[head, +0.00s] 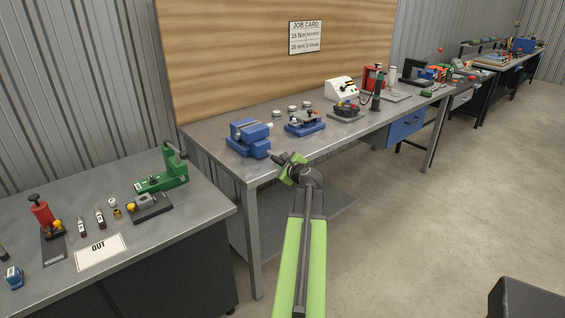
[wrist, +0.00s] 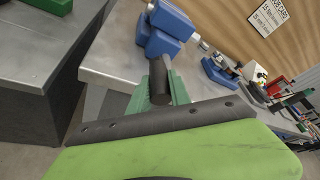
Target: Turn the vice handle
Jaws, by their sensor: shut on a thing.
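The blue vice (head: 247,137) stands at the near left corner of the long grey workbench. It also shows at the top of the wrist view (wrist: 166,32). My gripper (head: 287,166) is at the front of the vice, over the bench's front edge. In the wrist view its greenish fingers (wrist: 160,95) are shut around a dark round bar, the vice handle (wrist: 158,76), which lies between them close to the vice. The far part of the handle and its joint to the vice are partly hidden.
A small blue fixture (head: 305,123) stands right of the vice, with a white box (head: 341,90) farther along. A green press (head: 165,172) stands on the left bench, with an OUT card (head: 101,251) in front.

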